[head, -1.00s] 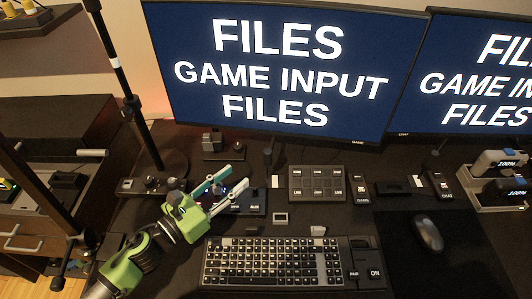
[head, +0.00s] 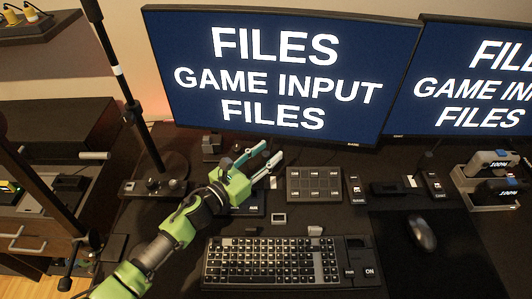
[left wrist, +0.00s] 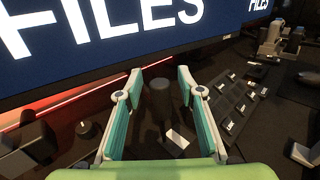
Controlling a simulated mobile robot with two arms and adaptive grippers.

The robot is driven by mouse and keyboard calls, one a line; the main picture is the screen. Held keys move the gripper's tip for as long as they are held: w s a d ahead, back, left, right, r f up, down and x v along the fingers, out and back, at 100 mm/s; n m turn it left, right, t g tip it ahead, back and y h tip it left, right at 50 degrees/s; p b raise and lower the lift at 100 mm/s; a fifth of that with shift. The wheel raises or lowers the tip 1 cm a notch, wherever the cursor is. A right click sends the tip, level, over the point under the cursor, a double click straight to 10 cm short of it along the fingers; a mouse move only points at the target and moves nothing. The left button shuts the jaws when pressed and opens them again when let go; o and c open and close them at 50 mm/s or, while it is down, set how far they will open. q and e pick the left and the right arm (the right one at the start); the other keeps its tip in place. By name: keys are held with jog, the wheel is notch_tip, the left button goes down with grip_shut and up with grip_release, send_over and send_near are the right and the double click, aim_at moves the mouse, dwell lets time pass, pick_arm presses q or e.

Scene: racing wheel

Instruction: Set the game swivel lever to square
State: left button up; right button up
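In the left wrist view a dark upright post with a rounded knob (left wrist: 160,98) stands below the left screen, with a white plate (left wrist: 178,138) at its foot. It looks like the swivel lever, but I see no readable label on it. My left gripper (head: 273,151) is open, its two green fingers pointing toward the screen. In the left wrist view the fingers (left wrist: 160,76) are on either side of the post, with visible gaps. In the head view the gripper largely hides the post; the white plate (head: 273,183) shows below it. My right gripper is not in view.
A button box (head: 314,184) is right of the lever, with a GAME switch (head: 357,190) beyond it. A keyboard (head: 272,262) lies in front and a mouse (head: 421,234) to the right. The left screen (head: 275,75) rises close behind. A black stand pole (head: 130,100) is at left.

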pick_arm(q)
grip_shut()
jog(key=shift+s+d+b, duration=0.2)
jog(key=shift+d+b, duration=0.3)
jog(key=shift+d, duration=0.75)
grip_release()
jog(key=shift+d, duration=0.1)
jog(key=v, duration=1.2)
